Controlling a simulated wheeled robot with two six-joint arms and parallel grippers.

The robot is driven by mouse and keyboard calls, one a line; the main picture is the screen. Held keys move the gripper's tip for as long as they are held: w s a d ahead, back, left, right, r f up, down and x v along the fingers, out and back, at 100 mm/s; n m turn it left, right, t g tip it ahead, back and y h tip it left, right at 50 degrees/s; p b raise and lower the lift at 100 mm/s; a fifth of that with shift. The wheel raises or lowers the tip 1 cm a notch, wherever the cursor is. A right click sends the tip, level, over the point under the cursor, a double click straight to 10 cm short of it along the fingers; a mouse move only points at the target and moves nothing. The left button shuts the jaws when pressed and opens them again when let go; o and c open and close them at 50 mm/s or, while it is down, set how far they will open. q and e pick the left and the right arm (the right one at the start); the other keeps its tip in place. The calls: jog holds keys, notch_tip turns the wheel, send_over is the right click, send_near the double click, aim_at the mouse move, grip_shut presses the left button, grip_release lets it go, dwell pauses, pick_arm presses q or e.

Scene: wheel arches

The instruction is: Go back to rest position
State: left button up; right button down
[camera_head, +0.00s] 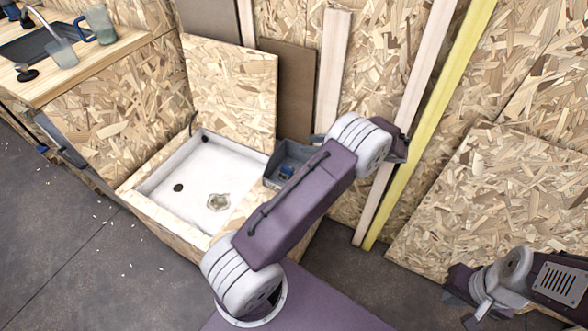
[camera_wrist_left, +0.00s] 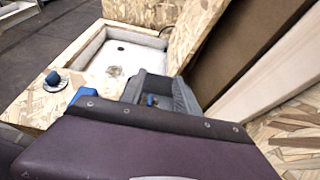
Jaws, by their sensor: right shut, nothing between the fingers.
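My left arm (camera_head: 295,205) is folded and reaches up over the white shower tray's right side. Its wrist end is near the white joint by the upright boards, and its fingers are not clear there.
The white shower tray (camera_head: 165,192) sits in a chipboard box. A grey bin (camera_head: 273,178) with a blue item stands close beside my left arm. Upright boards and a yellow strip (camera_head: 425,120) lean on the wall. A wooden counter (camera_head: 105,62) is upper left. The left floor is mostly clear.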

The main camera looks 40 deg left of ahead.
dwell(0.7)
pick_arm(q)
notch_tip(320, 180, up, 6)
jog(key=a+n, duration=0.2)
jog(key=s+r+n+g+h, duration=0.15)
jog(key=s+h, duration=0.25)
jog(key=s, duration=0.5)
jog(key=s+d+f+n+t+h, duration=0.2)
jog(key=s+d+f+n+h, duration=0.3)
jog(key=s+d+n, duration=0.15)
jog(key=s+d+f+n+t+h, duration=0.2)
jog(key=s+d+f+n+h, duration=0.3)
jog(key=d+n, duration=0.25)
notch_tip(320, 180, up, 25)
jog(key=p, duration=2.4)
jog(key=shift+w+d+r+p, duration=0.2)
jog(key=shift+w+d+p, duration=0.1)
jog(key=shift+w+p, duration=0.05)
